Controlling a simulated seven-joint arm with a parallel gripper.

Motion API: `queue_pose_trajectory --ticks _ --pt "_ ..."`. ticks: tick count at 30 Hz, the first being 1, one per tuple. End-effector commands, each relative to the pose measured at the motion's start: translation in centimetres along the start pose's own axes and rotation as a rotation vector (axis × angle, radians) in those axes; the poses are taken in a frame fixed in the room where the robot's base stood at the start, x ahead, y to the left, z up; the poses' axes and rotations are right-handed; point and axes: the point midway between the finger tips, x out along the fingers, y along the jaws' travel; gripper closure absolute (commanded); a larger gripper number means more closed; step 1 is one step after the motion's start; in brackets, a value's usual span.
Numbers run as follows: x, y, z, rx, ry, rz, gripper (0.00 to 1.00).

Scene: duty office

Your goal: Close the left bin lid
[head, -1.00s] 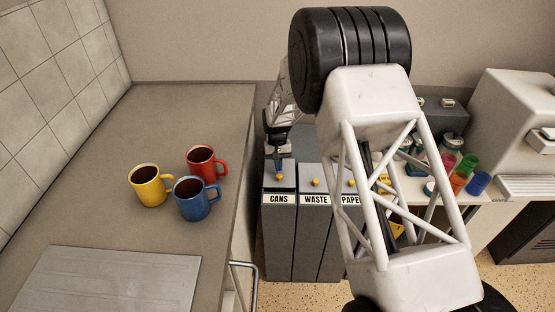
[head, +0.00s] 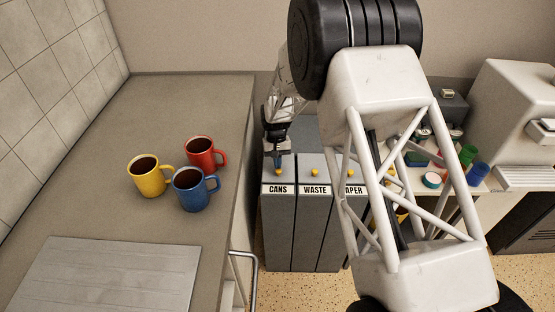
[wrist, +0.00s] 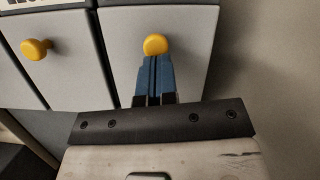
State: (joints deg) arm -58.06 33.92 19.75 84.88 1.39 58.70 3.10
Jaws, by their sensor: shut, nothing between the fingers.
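The left bin, labelled CANS (head: 278,225), stands at the left of a row of grey bins beside the counter. Its grey lid (wrist: 190,65) lies about level with the lid beside it and looks down. A yellow knob (head: 278,172) sits on the lid and shows in the wrist view (wrist: 155,44) just past my fingertips. My gripper (head: 278,157) is over this lid, its blue fingers (wrist: 155,75) shut together and empty. The fingertips are at the knob's edge; I cannot tell whether they touch it or the lid.
The WASTE bin (head: 315,225) and the PAPER bin (head: 352,189) stand close to the right, lids down. The counter (head: 100,215) at left holds yellow (head: 148,178), blue (head: 190,192) and red (head: 200,153) mugs. Cups and jars stand on a right-hand worktop.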

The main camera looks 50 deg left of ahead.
Motion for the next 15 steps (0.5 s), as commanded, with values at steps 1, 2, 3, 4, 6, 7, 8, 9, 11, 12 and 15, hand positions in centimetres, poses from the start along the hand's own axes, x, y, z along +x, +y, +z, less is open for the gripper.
queue_pose_trajectory --ticks 1,2,3,4,6,7,8,9,11,12,15 --pt "0.12 0.0 0.08 0.0 -0.001 0.0 1.0" --pt "0.13 0.0 0.08 0.0 -0.001 0.0 1.0" --pt "0.13 0.01 0.07 0.0 -0.002 0.0 1.0" --pt "0.14 0.01 0.07 0.0 -0.002 0.0 1.0" --pt "0.15 0.01 0.07 0.0 -0.002 0.0 1.0" --pt "0.15 0.02 0.07 0.0 -0.002 0.0 1.0" --pt "0.16 0.02 0.08 0.0 -0.002 0.0 1.0" --pt "0.16 0.02 0.07 0.0 -0.002 0.0 1.0" --pt "0.16 0.02 0.05 0.0 -0.002 0.0 1.0" --pt "0.14 0.02 0.0 0.0 -0.002 0.0 1.0" --pt "0.03 0.02 -0.26 0.0 -0.002 0.0 1.0"
